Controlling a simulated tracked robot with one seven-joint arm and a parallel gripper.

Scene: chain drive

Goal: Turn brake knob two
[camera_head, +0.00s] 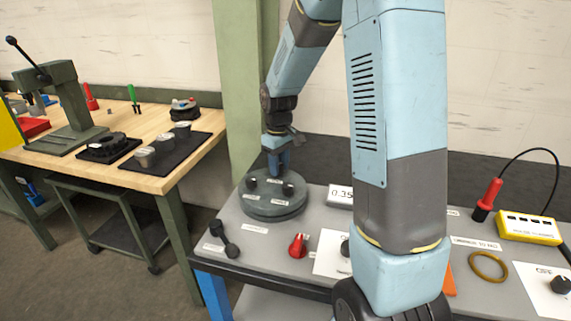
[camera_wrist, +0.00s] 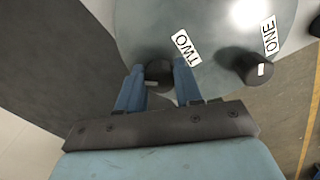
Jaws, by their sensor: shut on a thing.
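Brake knob two (camera_wrist: 158,74) is a dark round knob on a grey-green disc (camera_wrist: 215,30), beside a white label reading TWO (camera_wrist: 186,48). My gripper (camera_wrist: 158,82) has its two blue fingers on either side of this knob, shut on it. Brake knob one (camera_wrist: 248,66), with the label ONE (camera_wrist: 269,35), stands to the right in the wrist view, apart from my fingers. In the head view my gripper (camera_head: 279,170) reaches down onto the disc (camera_head: 272,205) from behind. The knob in my grip is partly hidden there.
The grey bench also holds a dark dumbbell-shaped handle (camera_head: 225,238), a red knob (camera_head: 298,245), a display (camera_head: 341,196), a brass ring (camera_head: 488,266) and a yellow meter (camera_head: 528,228). A wooden workbench (camera_head: 160,180) stands to the left. My arm hides the bench's middle.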

